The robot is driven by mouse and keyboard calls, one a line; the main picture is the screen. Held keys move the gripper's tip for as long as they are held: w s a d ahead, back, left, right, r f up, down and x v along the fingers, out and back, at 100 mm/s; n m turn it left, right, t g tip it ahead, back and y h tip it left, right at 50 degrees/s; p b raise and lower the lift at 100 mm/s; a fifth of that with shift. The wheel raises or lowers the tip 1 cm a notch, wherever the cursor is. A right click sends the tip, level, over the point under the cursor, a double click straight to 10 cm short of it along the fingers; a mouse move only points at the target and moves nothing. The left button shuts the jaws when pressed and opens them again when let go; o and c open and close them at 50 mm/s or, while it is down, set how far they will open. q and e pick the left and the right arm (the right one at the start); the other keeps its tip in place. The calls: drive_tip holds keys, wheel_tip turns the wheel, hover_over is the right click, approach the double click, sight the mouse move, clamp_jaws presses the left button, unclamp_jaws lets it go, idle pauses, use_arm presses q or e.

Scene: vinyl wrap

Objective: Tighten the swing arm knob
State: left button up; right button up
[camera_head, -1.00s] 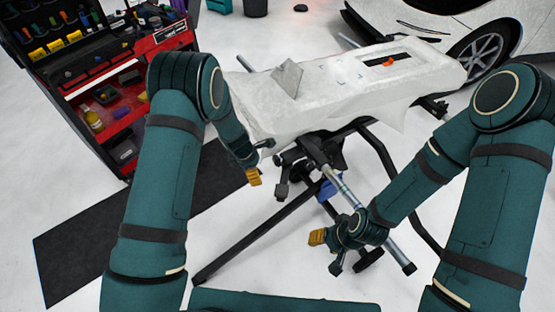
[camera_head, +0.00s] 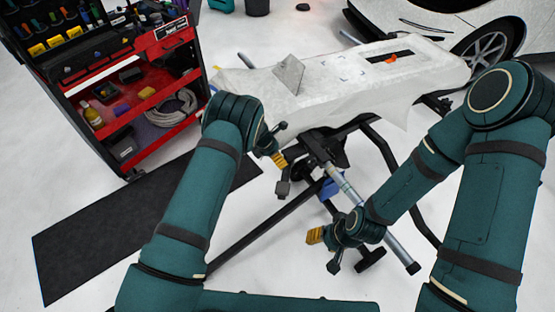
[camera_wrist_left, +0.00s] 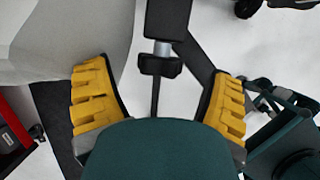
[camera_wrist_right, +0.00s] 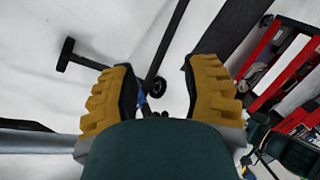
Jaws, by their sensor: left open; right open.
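My left gripper (camera_head: 279,160) is open beside the near edge of the white-covered stand. In the left wrist view its yellow fingers (camera_wrist_left: 158,78) stand apart, with a black clamp-like part on a silver shaft (camera_wrist_left: 161,50) beyond and between them, not gripped. My right gripper (camera_head: 316,235) is open and empty, low beside the stand's silver tube (camera_head: 347,190). A black knob-like part (camera_head: 283,188) hangs below the left gripper. I cannot tell which part is the swing arm knob.
A white-covered panel (camera_head: 345,75) lies on the stand. A red tool cart (camera_head: 150,100) stands at the left, beside a black mat (camera_head: 100,240). A white car (camera_head: 500,20) is at the back right. The stand's black legs (camera_head: 270,225) spread across the white floor.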

use_arm(q)
drive_tip(key=shift+x, duration=1.25)
drive_tip(key=shift+c, duration=0.2)
drive_tip(key=c, duration=1.1)
drive_tip(key=shift+c, duration=0.2)
